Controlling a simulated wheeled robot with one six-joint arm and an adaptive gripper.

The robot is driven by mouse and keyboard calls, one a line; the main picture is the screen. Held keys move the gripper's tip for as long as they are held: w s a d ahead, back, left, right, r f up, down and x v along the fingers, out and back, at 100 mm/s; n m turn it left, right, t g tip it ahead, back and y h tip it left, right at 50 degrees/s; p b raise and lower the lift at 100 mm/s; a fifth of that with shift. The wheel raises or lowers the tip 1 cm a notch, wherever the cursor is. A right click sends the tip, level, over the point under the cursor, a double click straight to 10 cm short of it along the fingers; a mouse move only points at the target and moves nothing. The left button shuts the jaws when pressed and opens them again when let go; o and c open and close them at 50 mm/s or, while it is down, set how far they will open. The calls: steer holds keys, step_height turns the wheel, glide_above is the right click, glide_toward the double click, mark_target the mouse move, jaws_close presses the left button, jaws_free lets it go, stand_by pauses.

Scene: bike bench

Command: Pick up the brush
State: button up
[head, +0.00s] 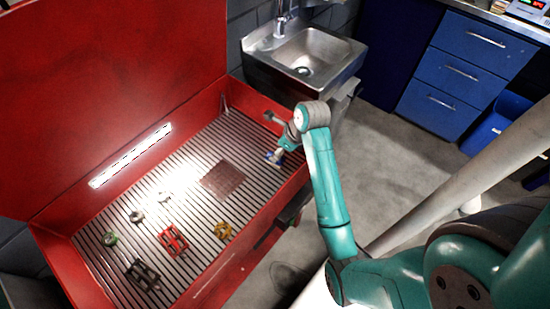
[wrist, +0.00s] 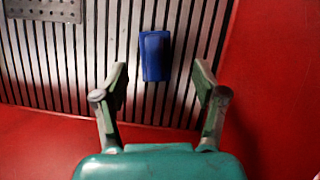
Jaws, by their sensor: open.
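A small blue block-shaped thing, which seems to be the brush (wrist: 155,56), lies on the slatted grate. In the wrist view it is between and slightly beyond the fingertips of my gripper (wrist: 160,78), with a gap on each side. My gripper is open and empty. In the head view my gripper (head: 277,153) is low over the right end of the red bench, and a bit of blue (head: 272,156) shows at it. My gripper partly hides the brush there, and bristles cannot be made out.
The red bench tray (head: 262,222) has raised walls and an upright lid (head: 100,80). A brown perforated plate (head: 222,179) lies left of my gripper. A red pedal (head: 172,241), a black pedal (head: 143,274) and small parts lie further left. A sink (head: 310,55) stands behind.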

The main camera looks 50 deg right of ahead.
steer(key=shift+a+x, duration=0.15)
steer(key=shift+x, duration=0.95)
steer(key=shift+a+x, duration=0.1)
steer(key=shift+x, duration=1)
steer(key=c, duration=1.2)
